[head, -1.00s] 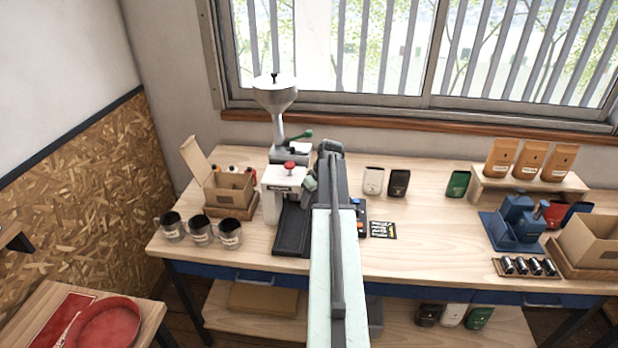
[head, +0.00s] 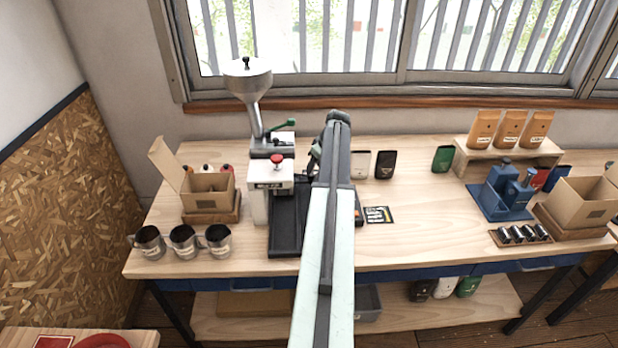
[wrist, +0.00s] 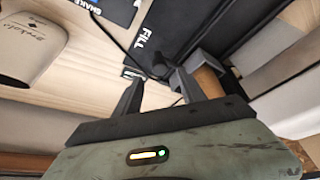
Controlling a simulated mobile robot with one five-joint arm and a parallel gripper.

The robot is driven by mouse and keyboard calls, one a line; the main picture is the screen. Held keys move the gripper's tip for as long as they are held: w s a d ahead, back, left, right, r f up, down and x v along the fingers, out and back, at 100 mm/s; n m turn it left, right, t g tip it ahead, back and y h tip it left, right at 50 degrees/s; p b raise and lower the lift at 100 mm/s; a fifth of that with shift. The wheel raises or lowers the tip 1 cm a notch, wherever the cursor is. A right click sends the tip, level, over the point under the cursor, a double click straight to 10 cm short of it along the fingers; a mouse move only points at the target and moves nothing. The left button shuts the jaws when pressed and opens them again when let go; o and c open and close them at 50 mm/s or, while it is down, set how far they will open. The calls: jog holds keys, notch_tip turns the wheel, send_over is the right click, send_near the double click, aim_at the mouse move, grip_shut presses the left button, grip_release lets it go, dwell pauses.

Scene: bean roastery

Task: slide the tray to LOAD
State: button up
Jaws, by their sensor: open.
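A long dark tray-like bed (head: 287,222) lies on the bench in front of the white machine (head: 268,190). In the wrist view a dark surface lettered FILL (wrist: 165,35) lies past my fingertips; I cannot tell the tray from its track there. No LOAD lettering is readable. My gripper (wrist: 157,76) is open and empty. In the head view my arm hides part of the bed's right side.
Several steel mugs (head: 183,242) and an open carton (head: 208,191) stand left of the machine. A small dark card (head: 379,214) and pouches (head: 385,165) are to the right. A blue press (head: 507,193) stands farther right. The bench's middle right is mostly clear.

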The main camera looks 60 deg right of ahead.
aim_at(312, 174)
jog(key=b+x, duration=0.3)
jog(key=x, duration=0.2)
jog(key=shift+f, duration=0.1)
jog(key=shift+s, duration=0.1)
grip_shut()
jog(key=shift+s, duration=0.1)
dwell(0.9)
